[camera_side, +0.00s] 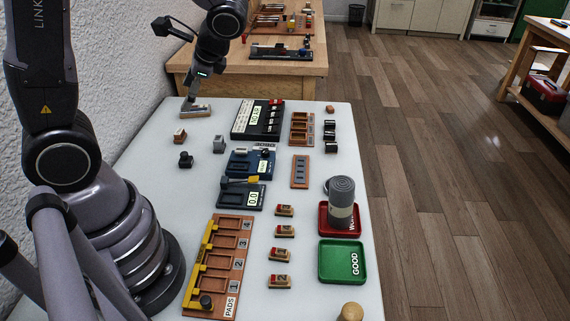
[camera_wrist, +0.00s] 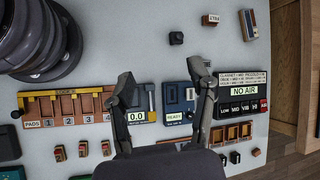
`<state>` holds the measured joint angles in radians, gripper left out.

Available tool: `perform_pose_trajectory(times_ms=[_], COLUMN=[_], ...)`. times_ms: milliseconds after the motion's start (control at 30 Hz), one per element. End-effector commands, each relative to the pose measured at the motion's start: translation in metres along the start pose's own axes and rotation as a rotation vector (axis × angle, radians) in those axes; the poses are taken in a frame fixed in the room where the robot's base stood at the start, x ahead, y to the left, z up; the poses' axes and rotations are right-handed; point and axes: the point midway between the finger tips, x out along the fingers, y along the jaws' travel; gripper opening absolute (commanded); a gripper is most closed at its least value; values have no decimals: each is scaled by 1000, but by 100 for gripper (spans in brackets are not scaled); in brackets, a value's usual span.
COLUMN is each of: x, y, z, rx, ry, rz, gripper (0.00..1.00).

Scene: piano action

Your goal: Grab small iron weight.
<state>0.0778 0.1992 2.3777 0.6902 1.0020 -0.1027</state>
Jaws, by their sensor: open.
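A small dark block with a knob on top (camera_side: 186,159), which looks like the iron weight, stands on the left of the pale table. It also shows as a small black block in the wrist view (camera_wrist: 176,38). A small grey block (camera_side: 219,144) stands to its right; which of them is the iron weight I cannot tell for sure. My gripper (camera_side: 189,103) is raised over the table's far left part, beyond the dark block. In the wrist view its two fingers (camera_wrist: 163,72) are spread wide with nothing between them; the dark block lies beyond the tips.
A brown block (camera_side: 180,135) and a wood-and-grey block (camera_side: 196,112) are nearby. A black panel (camera_side: 258,119), blue device (camera_side: 250,163), gauge reading 0.0 (camera_side: 242,195) and PADS tray (camera_side: 218,265) fill the middle.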

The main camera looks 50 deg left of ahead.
Motion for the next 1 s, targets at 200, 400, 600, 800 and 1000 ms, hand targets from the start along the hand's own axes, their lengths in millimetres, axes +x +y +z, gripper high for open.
perform_pose_trajectory(times_ms=[200,400,600,800,1000], x=[70,140,188,209,242], y=[-2,13,33,34,15], z=[-48,-86,-104,-105,-96], rx=[365,705,928,985,981], ry=[-262,-414,-473,-483,-483], rz=[-161,-283,-345,-357,-353], gripper=[56,56,56,56,56])
